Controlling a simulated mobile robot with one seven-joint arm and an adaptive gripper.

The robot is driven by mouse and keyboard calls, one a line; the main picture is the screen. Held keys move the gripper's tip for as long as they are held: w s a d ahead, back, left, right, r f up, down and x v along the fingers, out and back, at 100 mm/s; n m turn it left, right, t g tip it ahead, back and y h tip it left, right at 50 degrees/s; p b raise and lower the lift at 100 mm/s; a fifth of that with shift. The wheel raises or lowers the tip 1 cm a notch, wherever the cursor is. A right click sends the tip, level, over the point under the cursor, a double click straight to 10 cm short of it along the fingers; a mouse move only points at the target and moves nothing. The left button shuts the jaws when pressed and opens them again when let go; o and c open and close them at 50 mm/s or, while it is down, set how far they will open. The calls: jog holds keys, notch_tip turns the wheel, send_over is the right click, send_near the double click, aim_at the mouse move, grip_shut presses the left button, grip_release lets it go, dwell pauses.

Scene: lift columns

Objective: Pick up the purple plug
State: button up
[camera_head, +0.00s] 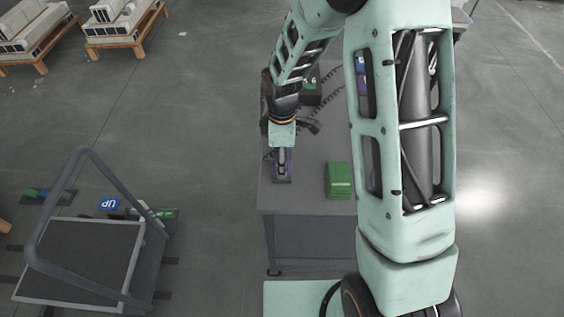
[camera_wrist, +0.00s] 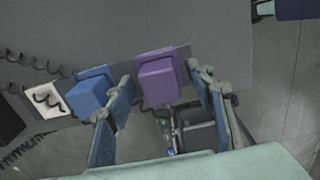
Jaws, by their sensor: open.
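The purple plug (camera_wrist: 158,82) is a block on a flat purple plate, near the middle of the wrist view. In the head view, a purple part (camera_head: 290,164) shows on the grey table under the end of my arm, mostly covered by it. My gripper (camera_wrist: 161,78) is open, one finger on each side of the plug. Gaps show between the plug and both fingers in the wrist view, and nothing is held. How far the fingertips are above the plug is hard to tell. In the head view my gripper (camera_head: 282,168) points down at the table.
A blue block (camera_wrist: 91,92) on a blue plate lies left of the purple plug, just outside the left finger. Black coiled cords (camera_wrist: 38,64) run further left. A green box (camera_head: 339,180) stands on the table (camera_head: 308,199) to the right. A wheeled cart (camera_head: 82,252) stands on the floor at left.

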jog(key=shift+c, duration=0.3)
jog(key=c, duration=1.1)
jog(key=shift+r, duration=0.1)
jog(key=r, duration=0.2)
jog(key=w+r, duration=0.1)
jog(key=r, duration=0.1)
jog(key=shift+a, duration=0.25)
jog(key=w+a+r+b, duration=0.1)
jog(key=w+a+r, duration=0.5)
jog(key=w, duration=0.5)
notch_tip(320, 180, up, 3)
jog(key=shift+w+f, duration=0.1)
jog(key=shift+w, duration=0.05)
jog(key=shift+a, duration=0.1)
